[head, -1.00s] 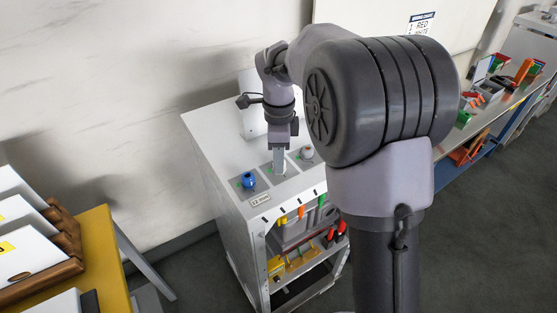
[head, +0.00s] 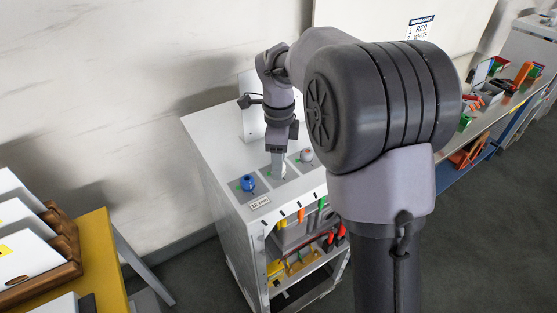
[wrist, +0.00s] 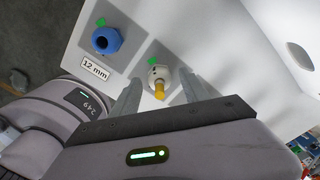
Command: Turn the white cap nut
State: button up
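The white cap nut (wrist: 160,72) sits on the middle grey panel of the cabinet top, with a yellow stub projecting from it towards my wrist in the wrist view. My gripper (wrist: 158,80) is open, with one finger on each side of the nut in that view. Gaps show between the nut and both fingers. In the head view my gripper (head: 278,170) points down over the middle panel and largely hides this nut. I cannot tell how far the fingertips reach down around it.
A blue cap nut (wrist: 106,40) stands beside it, near a "12 mm" label (wrist: 95,68). Another pale fitting with a reddish top (head: 307,155) is on the right panel. A white upright plate (head: 247,120) stands behind. A yellow table (head: 95,250) is at the left.

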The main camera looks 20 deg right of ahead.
notch_tip(320, 180, up, 17)
jog(key=p, duration=0.5)
jog(key=shift+r, duration=0.2)
